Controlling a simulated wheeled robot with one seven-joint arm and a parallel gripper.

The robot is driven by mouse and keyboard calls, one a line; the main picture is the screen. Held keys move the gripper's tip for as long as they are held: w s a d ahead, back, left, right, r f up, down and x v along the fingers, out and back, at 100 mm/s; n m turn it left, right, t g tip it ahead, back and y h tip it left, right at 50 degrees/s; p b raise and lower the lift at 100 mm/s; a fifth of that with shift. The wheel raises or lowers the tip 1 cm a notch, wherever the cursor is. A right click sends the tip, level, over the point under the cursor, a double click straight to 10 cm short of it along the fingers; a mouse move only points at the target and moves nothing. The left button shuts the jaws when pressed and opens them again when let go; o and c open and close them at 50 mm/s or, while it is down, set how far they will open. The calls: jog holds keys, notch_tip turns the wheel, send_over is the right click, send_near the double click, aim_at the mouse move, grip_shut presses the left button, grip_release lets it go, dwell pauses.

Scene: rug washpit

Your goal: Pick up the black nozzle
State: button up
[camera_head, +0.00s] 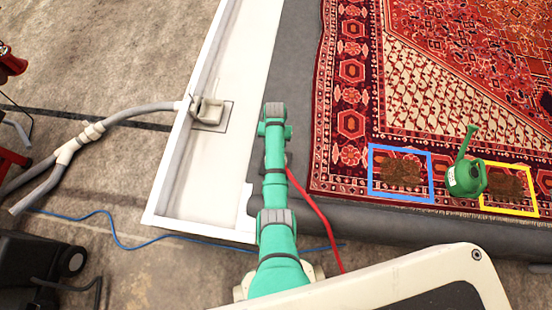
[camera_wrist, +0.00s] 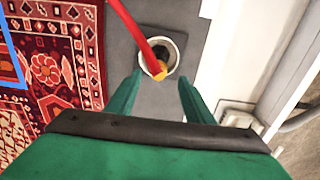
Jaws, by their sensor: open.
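My gripper (camera_wrist: 159,88) is open in the wrist view, its two green fingers apart with nothing seen between them. Just beyond the fingertips, a round white-rimmed cup (camera_wrist: 144,62) with a dark inside is set in the grey surface. A red hose or wand (camera_wrist: 130,25) comes in from the top and ends in a yellow tip (camera_wrist: 158,70) at the cup. I cannot clearly make out a black nozzle; whether the dark part in the cup is one, I cannot tell. In the head view the red hose (camera_head: 318,215) runs beside my arm, which hides the cup.
A patterned red rug (camera_head: 350,100) lies to the right with blue (camera_head: 370,172) and yellow (camera_head: 508,211) frames around brown stains. A green watering can (camera_head: 466,180) stands between them. A white trough (camera_head: 180,185) with a grey fitting (camera_head: 207,110) and hose (camera_head: 125,115) is left.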

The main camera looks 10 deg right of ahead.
notch_tip(320, 180, down, 5)
jog(key=shift+w+d+f, duration=0.1)
jog(key=shift+w+d, duration=0.05)
jog(key=shift+f, duration=0.4)
jog(key=shift+d, duration=0.1)
jog(key=shift+c, duration=1)
jog(key=c, duration=0.9)
